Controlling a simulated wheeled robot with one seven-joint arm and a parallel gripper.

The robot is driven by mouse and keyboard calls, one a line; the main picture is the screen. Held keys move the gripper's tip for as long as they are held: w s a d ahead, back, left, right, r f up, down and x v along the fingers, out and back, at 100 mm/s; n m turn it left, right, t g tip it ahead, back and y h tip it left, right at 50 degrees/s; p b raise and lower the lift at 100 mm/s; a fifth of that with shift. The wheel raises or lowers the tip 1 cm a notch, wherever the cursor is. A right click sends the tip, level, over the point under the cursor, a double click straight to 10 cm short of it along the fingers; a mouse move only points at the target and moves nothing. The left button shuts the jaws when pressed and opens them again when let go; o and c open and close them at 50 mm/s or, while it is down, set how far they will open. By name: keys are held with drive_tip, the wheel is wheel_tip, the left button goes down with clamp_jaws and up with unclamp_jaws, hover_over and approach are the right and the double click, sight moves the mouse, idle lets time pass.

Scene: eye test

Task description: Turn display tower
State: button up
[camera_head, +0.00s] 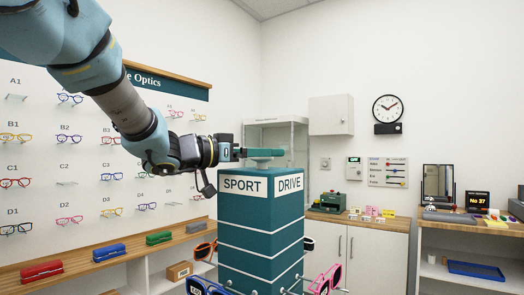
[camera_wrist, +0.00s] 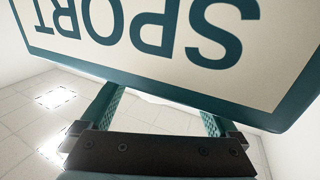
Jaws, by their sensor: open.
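The display tower (camera_head: 258,235) is a teal square column with white bands. Its top carries the white signs SPORT (camera_head: 242,185) and DRIVE (camera_head: 289,182), and glasses hang low on its sides. My gripper (camera_head: 256,153) reaches in from the left at the height of the tower's top, over the SPORT side. In the wrist view the SPORT sign (camera_wrist: 150,45) is upside down and very close. My two teal fingers (camera_wrist: 160,112) are spread apart, and their tips are hidden behind the tower's upper edge. I cannot tell whether they touch the tower.
A wall display of glasses (camera_head: 62,140) and a wooden shelf (camera_head: 110,258) with coloured cases stand on the left. A glass cabinet (camera_head: 283,135) is behind the tower. A white counter (camera_head: 372,240) and a desk (camera_head: 470,228) with a mirror (camera_head: 438,184) are at right.

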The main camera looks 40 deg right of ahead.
clamp_jaws()
idle(0.8)
